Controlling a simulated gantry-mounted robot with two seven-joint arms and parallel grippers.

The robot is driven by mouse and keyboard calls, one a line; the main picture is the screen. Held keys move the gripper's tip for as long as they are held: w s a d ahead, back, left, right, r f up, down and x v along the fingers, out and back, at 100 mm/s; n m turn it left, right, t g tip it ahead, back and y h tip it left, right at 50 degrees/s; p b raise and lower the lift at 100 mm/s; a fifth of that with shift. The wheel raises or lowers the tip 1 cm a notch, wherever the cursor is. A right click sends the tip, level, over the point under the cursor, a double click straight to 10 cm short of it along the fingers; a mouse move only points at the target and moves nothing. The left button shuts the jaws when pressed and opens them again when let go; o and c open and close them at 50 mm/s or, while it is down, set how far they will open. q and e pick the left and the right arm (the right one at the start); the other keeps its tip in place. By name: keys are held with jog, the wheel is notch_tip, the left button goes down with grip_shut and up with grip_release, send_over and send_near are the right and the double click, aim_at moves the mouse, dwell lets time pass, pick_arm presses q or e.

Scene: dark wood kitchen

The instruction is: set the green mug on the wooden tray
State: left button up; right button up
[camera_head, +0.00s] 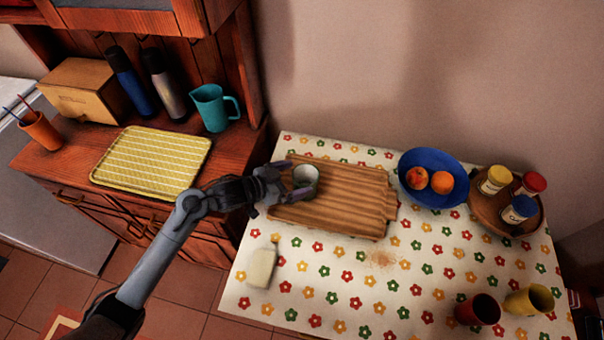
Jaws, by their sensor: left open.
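The pale green mug (306,177) stands on the left part of the wooden tray (350,203). The tray is ridged and lies on the flowered tablecloth. My left gripper (286,178) is at the mug's left side with its fingers spread open. One finger is at the back left of the mug and the other at the front left. I cannot tell whether either finger touches the mug. The mug's handle cannot be made out. My right gripper is out of view.
A blue bowl (434,162) of fruit and a round tray (501,220) of jars stand right of the wooden tray. A red cup (478,310) and a yellow cup (528,300) are at the front right. A pale block (262,267) lies front left. Crumbs (383,260) lie before the tray.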

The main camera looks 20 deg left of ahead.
pick_arm(q)
jog(key=p+v, duration=0.1)
jog(key=v, duration=0.7)
jog(key=shift+s+p, duration=0.15)
jog(key=shift+p, duration=0.2)
jog(key=shift+a+r, duration=0.1)
